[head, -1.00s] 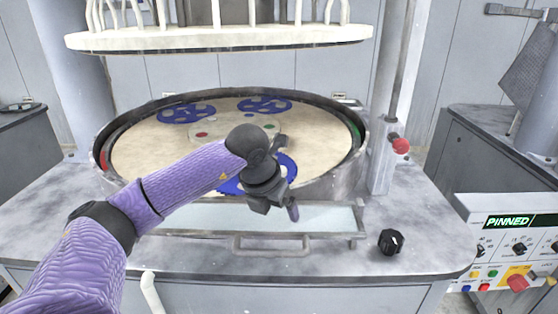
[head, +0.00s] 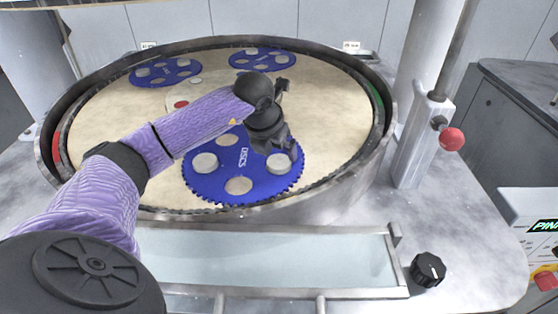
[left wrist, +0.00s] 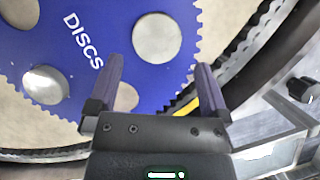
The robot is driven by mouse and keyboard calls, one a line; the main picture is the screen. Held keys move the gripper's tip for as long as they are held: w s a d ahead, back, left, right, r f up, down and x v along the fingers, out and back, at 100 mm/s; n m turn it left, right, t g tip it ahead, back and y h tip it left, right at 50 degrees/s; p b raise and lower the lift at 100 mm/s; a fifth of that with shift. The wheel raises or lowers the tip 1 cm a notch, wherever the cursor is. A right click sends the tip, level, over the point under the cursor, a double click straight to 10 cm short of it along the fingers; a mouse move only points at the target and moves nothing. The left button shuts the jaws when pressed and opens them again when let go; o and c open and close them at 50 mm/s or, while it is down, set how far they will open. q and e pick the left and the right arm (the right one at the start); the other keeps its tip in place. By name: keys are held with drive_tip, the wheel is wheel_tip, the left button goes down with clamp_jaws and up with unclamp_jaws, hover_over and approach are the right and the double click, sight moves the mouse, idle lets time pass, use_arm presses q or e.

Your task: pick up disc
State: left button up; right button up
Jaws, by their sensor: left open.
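A toothed blue carrier (head: 225,193) marked DISCS lies on the beige round platen (head: 120,120), at its near side. It holds a grey disc (head: 279,164) at right and another grey disc (head: 205,163) at left; its front hole (head: 238,186) shows beige and looks empty. My left gripper (head: 285,150) is above the right disc, partly covering it. In the left wrist view, my left gripper (left wrist: 158,72) is open and empty. The right disc (left wrist: 157,38) lies just beyond and between its fingertips. The left disc (left wrist: 45,85) is at the far left. My right gripper is out of view.
A raised rim (head: 345,185) surrounds the platen. Two more blue carriers (head: 166,71) (head: 262,59) lie at the back. A column with a red knob (head: 451,139) stands right. A black knob (head: 427,269) and a pale trough (head: 270,257) are in front.

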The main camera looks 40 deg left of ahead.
sight(278, 163)
use_arm(q)
drive_tip(key=x, duration=0.5)
drive_tip(key=shift+s+a, duration=0.1)
drive_tip(key=shift+s, duration=0.05)
drive_tip(key=shift+f, duration=0.1)
drive_tip(key=shift+c, duration=0.3)
drive_tip(key=shift+s, duration=0.1)
drive_tip(key=c, duration=1.1)
